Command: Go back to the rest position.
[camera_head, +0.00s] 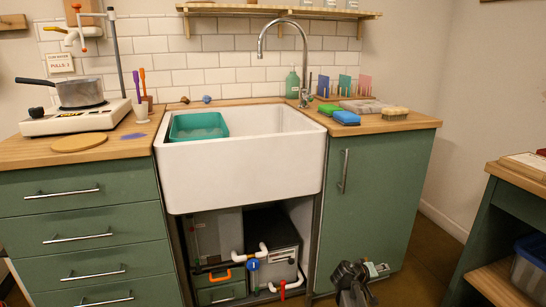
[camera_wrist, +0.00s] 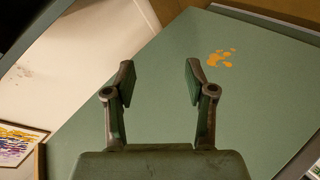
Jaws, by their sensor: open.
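My gripper (camera_wrist: 160,82) is open in the wrist view, its two dark fingers apart with nothing between them. A flat green surface (camera_wrist: 150,120) fills the view behind the fingers, and I cannot tell how far off it is. In the head view a dark end of my arm (camera_head: 355,283) shows at the bottom edge, low in front of the right green cabinet (camera_head: 375,200). Its fingers are not clear there.
A white sink (camera_head: 240,165) holds a teal basin (camera_head: 198,126). A hotplate (camera_head: 75,118) with a saucepan (camera_head: 80,92) stands at left. Sponges (camera_head: 346,117) lie right of the sink. A dark green bench (camera_head: 500,215) stands at right. Floor (camera_head: 415,275) between bench and cabinet is clear.

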